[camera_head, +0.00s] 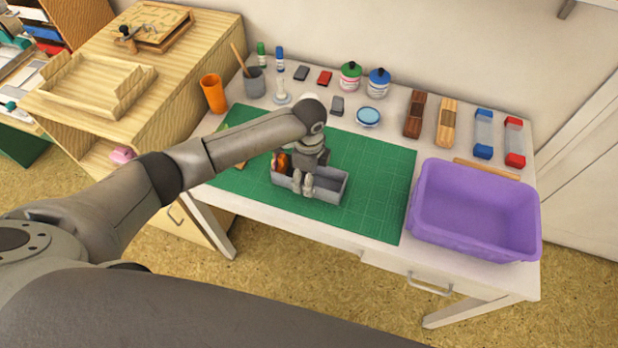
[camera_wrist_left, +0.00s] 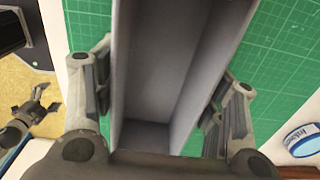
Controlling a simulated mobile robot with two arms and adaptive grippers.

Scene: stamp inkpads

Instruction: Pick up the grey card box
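The grey card box (camera_head: 330,184) is a long, open-topped tray on the green cutting mat. My left gripper (camera_head: 303,187) is down at its middle, pointing downward. In the left wrist view, the box (camera_wrist_left: 165,65) runs between the fingers of the left gripper (camera_wrist_left: 166,85), one along each long wall. The fingers are very close to the walls; I cannot tell whether they press on them. The part of the box interior in that view looks empty. My right gripper (camera_wrist_left: 46,98) shows small in the left wrist view, over the floor, with its fingers apart.
An orange-brown item (camera_head: 281,163) is close behind the box's left end. A purple bin (camera_head: 475,247) stands right of the mat (camera_head: 385,200). Inkpads, bottles and stamps line the table's back, with an orange cup (camera_head: 213,93) at left. The mat right of the box is clear.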

